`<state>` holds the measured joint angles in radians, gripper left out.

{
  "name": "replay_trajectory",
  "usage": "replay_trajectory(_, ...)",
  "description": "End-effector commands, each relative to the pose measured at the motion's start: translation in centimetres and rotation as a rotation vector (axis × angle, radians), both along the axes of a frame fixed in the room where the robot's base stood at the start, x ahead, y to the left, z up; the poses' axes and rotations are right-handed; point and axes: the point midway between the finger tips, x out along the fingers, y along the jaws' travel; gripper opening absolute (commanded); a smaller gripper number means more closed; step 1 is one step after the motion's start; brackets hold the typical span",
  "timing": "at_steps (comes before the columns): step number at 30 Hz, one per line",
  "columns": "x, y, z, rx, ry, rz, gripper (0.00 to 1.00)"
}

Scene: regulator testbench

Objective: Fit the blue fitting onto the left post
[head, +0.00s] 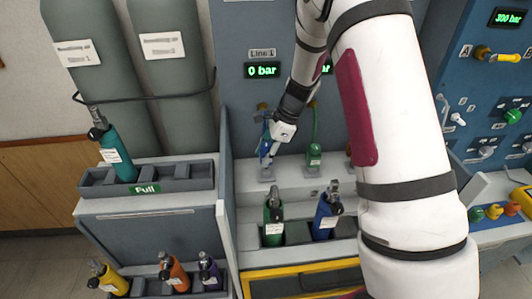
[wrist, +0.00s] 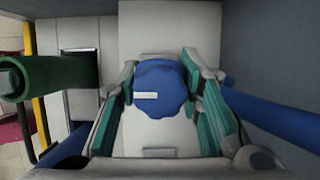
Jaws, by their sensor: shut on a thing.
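The blue fitting (wrist: 162,90), a lobed blue cap with a white label, sits between my gripper's two fingers in the wrist view. My gripper (wrist: 159,72) is shut on it, with a finger on each side. In the head view, my gripper (head: 272,150) is at the left station under the "Line 1" display, and the blue fitting (head: 265,141) shows beside it. The left post stands at this station; its grey base (head: 267,174) shows below my gripper. The fitting hides the post's top, so I cannot tell whether the two touch.
A blue hose (wrist: 265,115) runs at right. Green (head: 273,222) and blue (head: 327,216) bottles stand in front.

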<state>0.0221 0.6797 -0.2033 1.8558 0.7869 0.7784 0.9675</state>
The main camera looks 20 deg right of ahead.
Motion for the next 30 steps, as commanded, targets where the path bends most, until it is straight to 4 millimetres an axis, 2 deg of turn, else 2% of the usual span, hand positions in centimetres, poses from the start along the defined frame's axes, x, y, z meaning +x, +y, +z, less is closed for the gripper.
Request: replay_trajectory(30, 0.0, 0.0, -1.5, 0.000, 0.001, -0.002, 0.00)
